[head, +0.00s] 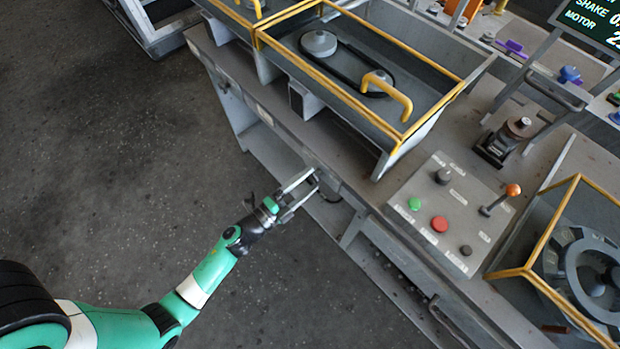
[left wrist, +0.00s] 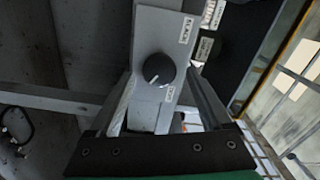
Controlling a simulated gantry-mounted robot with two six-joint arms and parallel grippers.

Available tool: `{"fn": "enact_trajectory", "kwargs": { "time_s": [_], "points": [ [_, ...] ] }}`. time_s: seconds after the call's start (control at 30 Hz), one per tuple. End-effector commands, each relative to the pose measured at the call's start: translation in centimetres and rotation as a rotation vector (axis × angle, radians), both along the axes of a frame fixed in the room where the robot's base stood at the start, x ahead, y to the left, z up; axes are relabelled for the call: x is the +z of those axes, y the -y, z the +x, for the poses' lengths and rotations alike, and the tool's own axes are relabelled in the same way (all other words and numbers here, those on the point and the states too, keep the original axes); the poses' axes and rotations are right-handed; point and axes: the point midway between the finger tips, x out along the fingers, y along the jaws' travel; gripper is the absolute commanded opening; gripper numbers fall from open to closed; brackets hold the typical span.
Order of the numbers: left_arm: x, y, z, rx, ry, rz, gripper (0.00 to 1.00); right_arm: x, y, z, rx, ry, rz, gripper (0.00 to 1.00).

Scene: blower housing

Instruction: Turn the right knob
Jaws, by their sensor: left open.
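A round dark knob (left wrist: 158,70) with a white pointer line shows in the left wrist view, on a grey plate (left wrist: 158,25) with small white labels. The pointer slants to the lower left. My left gripper (head: 315,180) is open in the head view, by the front of the workbench. In the left wrist view its fingers lie on either side of the knob, and I see no contact. In the head view this knob is hidden or too small to make out. My right gripper is not in view.
A sloped control panel (head: 420,262) holds a black knob (head: 443,175), green and red buttons and an orange-tipped lever (head: 513,190). A tray with a yellow frame (head: 330,82) and a belt is above the gripper. The grey floor (head: 130,190) at left is clear.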

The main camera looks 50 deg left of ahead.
Motion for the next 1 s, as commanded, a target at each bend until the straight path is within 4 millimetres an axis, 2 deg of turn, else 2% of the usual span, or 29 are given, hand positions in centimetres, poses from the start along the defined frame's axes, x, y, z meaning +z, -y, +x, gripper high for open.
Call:
{"fn": "enact_trajectory", "kwargs": {
  "time_s": [0.2,0.4,0.57,1.0],
  "points": [
    [0.1,0.0,-5.2,0.006,-0.005,-0.002,0.83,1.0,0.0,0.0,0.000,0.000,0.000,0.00],
    [0.2,0.0,-9.1,0.008,-0.003,-0.002,0.83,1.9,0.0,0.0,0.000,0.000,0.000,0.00],
    [0.1,0.2,-10.3,0.003,-0.001,-0.001,0.83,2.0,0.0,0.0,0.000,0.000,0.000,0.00],
    [0.0,0.3,-10.3,0.001,0.000,0.000,0.83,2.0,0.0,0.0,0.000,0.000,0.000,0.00]
  ]
}}
